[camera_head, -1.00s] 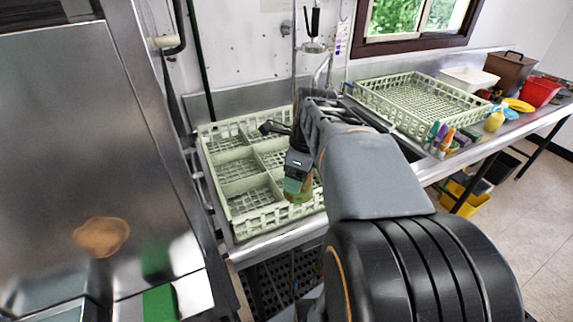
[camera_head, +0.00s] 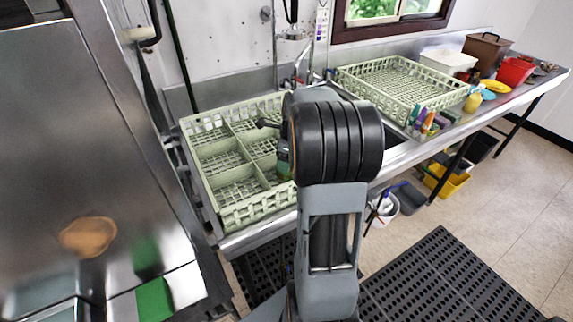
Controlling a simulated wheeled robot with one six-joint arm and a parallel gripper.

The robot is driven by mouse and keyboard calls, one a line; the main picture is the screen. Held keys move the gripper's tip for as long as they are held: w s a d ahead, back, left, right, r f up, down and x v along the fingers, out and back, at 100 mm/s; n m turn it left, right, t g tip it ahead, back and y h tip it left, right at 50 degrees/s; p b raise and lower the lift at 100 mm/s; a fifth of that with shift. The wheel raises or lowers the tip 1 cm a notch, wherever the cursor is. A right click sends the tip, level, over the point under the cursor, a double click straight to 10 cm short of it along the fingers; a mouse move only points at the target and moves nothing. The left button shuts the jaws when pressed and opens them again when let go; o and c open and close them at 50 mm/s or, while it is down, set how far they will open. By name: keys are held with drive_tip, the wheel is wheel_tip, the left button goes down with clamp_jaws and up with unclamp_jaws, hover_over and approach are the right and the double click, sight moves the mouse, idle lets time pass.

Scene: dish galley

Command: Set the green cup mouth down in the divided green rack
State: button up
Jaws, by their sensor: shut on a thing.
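The divided green rack (camera_head: 243,215) is pale green, with several compartments, and stands on the steel counter at left of centre. My gripper (camera_head: 283,152) is over the right part of this rack, largely hidden behind my own arm. It is shut on the green cup (camera_head: 284,169), of which only a small green part shows beside the arm. I cannot tell which way the cup's mouth points, or whether the cup touches the rack. The left compartments look empty.
A second pale green rack (camera_head: 397,84) stands farther right on the counter, with colourful bottles (camera_head: 425,121) by its front corner. A white tub (camera_head: 448,61), brown box (camera_head: 487,47) and red container (camera_head: 514,71) stand beyond. A large steel machine (camera_head: 80,150) fills the left.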

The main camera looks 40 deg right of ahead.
drive_tip(key=shift+f, duration=1.4)
drive_tip(key=shift+f, duration=0.15)
drive_tip(key=o, duration=0.9)
